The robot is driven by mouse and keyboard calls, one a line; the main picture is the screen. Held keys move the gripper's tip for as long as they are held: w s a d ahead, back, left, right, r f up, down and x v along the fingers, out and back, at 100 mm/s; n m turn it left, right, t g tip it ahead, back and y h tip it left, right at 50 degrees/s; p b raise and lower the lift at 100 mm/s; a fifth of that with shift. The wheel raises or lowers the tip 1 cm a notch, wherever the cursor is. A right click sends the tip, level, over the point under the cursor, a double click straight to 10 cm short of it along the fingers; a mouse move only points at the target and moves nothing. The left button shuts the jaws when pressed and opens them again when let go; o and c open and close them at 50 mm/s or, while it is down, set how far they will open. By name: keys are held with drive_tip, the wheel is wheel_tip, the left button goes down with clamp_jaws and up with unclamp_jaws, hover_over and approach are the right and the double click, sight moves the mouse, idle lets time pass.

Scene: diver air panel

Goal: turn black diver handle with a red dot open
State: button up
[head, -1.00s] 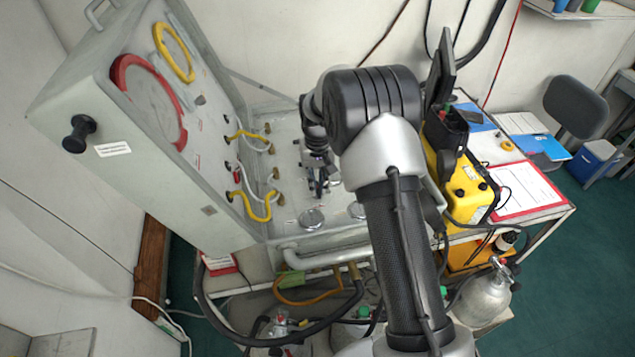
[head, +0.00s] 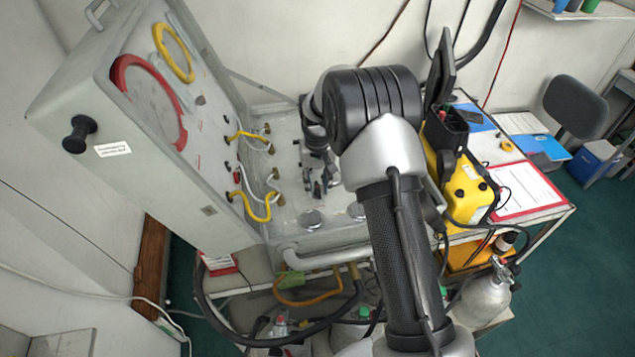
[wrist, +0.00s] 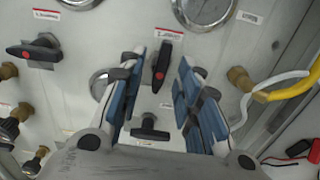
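A black handle with a red dot (wrist: 161,62) stands nearly upright in the wrist view, under a small red-and-white label. My gripper (wrist: 159,72) is open, with one blue-padded finger on each side of this handle. I see no finger touching it; how deep the fingers reach around it I cannot tell. A second black handle with a red dot (wrist: 36,51) lies sideways at the upper left. In the head view my gripper (head: 318,183) is low over the panel's flat face, and the handles are too small or hidden to make out.
A plain black T-shaped handle (wrist: 150,130) sits below, between the fingers in the picture. A gauge (wrist: 203,8) is above right, another is partly behind the left finger. A yellow hose on a brass fitting (wrist: 242,78) is right. The upright panel box (head: 215,200) stands left of my arm.

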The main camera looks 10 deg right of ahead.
sight(317, 188)
wheel_tip(317, 188, up, 12)
idle(0.6)
drive_tip(key=s+r+t+b, duration=0.1)
drive_tip(key=s+r+b, duration=0.3)
drive_tip(key=s, duration=0.5)
drive_tip(key=s+r+t+b, duration=0.1)
drive_tip(key=s+r, duration=0.6)
drive_tip(key=s, duration=0.2)
drive_tip(key=s+f+t+b, duration=0.1)
drive_tip(key=s+f+b, duration=0.1)
drive_tip(key=s, duration=0.7)
drive_tip(key=s+f+t+b, duration=0.1)
drive_tip(key=s+f, duration=0.3)
drive_tip(key=s, duration=0.5)
drive_tip(key=shift+a+f+n+t+b, duration=0.15)
drive_tip(key=shift+f+n+t+b, duration=0.2)
drive_tip(key=shift+b, duration=0.35)
